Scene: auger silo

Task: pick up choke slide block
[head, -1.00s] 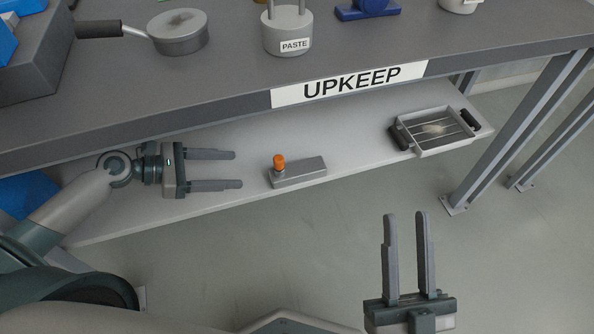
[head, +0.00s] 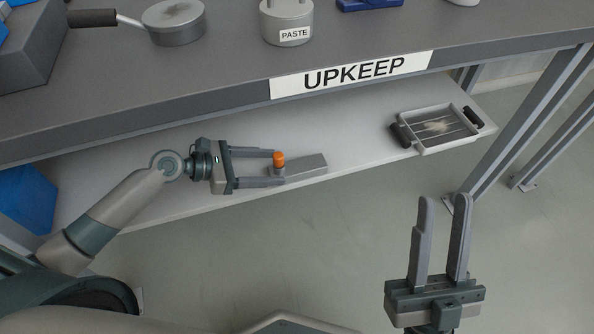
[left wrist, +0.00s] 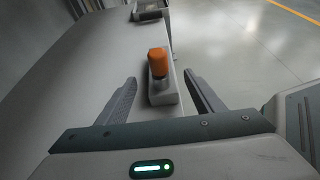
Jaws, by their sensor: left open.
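The choke slide block (head: 306,167) is a grey bar with an orange-topped knob (head: 279,159) at its left end. It lies on the lower shelf under the UPKEEP sign. My left gripper (head: 276,168) is open, with its fingers on either side of the block's knob end. In the left wrist view the block (left wrist: 164,95) and its orange knob stand between the two open fingers, with a gap visible on both sides. My right gripper (head: 443,200) is in front of the shelf, its fingers apart and nothing between them.
A tray with dark handles (head: 441,128) sits at the shelf's right end. The worktop edge with the UPKEEP sign (head: 352,75) overhangs the shelf (head: 350,135). Table legs (head: 520,130) stand at the right. A pan (head: 174,24) and PASTE pot (head: 287,24) are on top.

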